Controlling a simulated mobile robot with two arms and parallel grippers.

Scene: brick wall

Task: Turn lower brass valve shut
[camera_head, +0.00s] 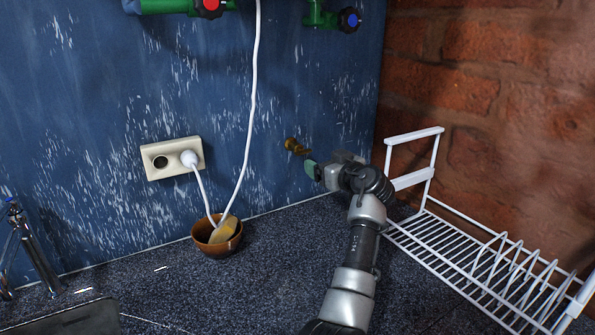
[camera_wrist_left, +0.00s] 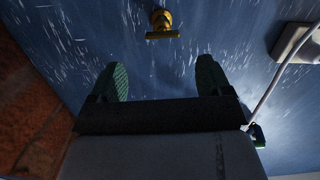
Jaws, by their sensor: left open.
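The lower brass valve (camera_head: 295,147) sticks out of the blue wall, just up and left of my left gripper (camera_head: 312,168). In the left wrist view the valve (camera_wrist_left: 161,24) is at the top centre, its flat brass handle lying roughly crosswise. My left gripper (camera_wrist_left: 162,78) is open there, with two green-padded fingers spread wide and nothing between them. The valve lies beyond the fingertips, roughly in line with the gap, and does not appear to touch them. My right gripper is not in view.
A white wire dish rack (camera_head: 455,250) stands right of my arm by the brick wall. A socket (camera_head: 172,158) has a white cable plugged in. A brown bowl (camera_head: 217,243) sits on the dark counter. Green pipes with a red knob (camera_head: 208,5) and a blue knob (camera_head: 349,20) are above.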

